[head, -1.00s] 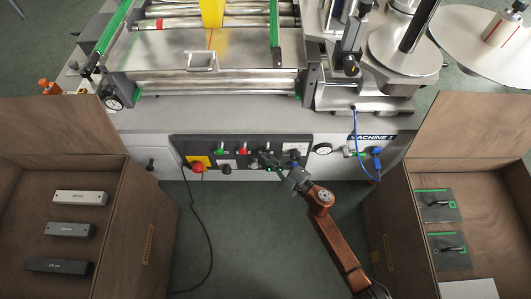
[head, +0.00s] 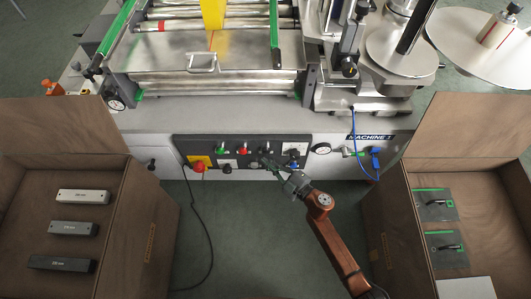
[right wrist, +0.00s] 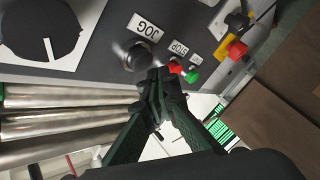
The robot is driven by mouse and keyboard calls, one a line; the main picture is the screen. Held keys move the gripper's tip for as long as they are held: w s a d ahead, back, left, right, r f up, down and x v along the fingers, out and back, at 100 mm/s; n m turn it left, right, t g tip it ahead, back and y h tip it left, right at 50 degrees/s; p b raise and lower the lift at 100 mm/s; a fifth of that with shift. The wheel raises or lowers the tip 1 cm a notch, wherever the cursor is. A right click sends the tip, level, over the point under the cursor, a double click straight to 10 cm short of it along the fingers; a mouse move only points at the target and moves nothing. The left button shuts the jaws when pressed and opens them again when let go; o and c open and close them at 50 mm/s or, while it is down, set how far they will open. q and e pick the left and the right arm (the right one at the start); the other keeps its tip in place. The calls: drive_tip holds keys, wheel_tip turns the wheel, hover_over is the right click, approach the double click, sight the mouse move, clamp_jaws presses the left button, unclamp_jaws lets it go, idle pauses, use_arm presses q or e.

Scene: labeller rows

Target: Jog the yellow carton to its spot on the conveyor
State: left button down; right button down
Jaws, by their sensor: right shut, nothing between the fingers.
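The yellow carton (head: 212,14) stands on the conveyor rollers (head: 165,25) at the top of the head view, cut off by the frame edge. In the right wrist view the shut fingertips (right wrist: 160,76) are close beside the black button (right wrist: 134,56) under the JOG label (right wrist: 144,28). I cannot tell whether they touch it. My left gripper is not in view.
The red stop button (right wrist: 175,68) and green button (right wrist: 192,76) are very near the fingertips. A red emergency button (head: 198,166) is at the panel's left.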

drive_tip(key=s+p, duration=0.2)
drive_tip(key=s, duration=0.3)
idle(0.4)
idle(3.0)
